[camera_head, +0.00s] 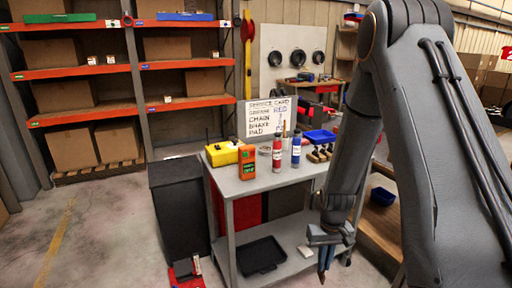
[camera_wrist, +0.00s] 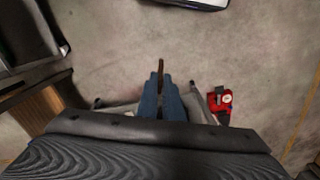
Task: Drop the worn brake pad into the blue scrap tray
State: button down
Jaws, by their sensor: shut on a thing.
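My gripper (camera_head: 325,262) hangs low in front of the grey cart's right side, in the head view. In the wrist view my gripper (camera_wrist: 160,82) has its blue fingers closed on a thin brown piece, seen edge-on, which looks like the worn brake pad (camera_wrist: 160,65). A blue tray (camera_head: 320,137) lies on the cart top at the back right. I cannot tell which one is the scrap tray.
The grey cart (camera_head: 253,182) holds a yellow box (camera_head: 222,153), an orange device (camera_head: 247,162), a red bottle (camera_head: 277,153), a blue bottle (camera_head: 296,149) and small dark parts (camera_head: 319,154). A black tray (camera_head: 261,255) lies on its lower shelf.

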aim_at(319, 137)
jog(key=i, duration=0.15)
jog(key=z, duration=1.75)
jog(key=i, duration=1.2)
jog(key=u, duration=1.1)
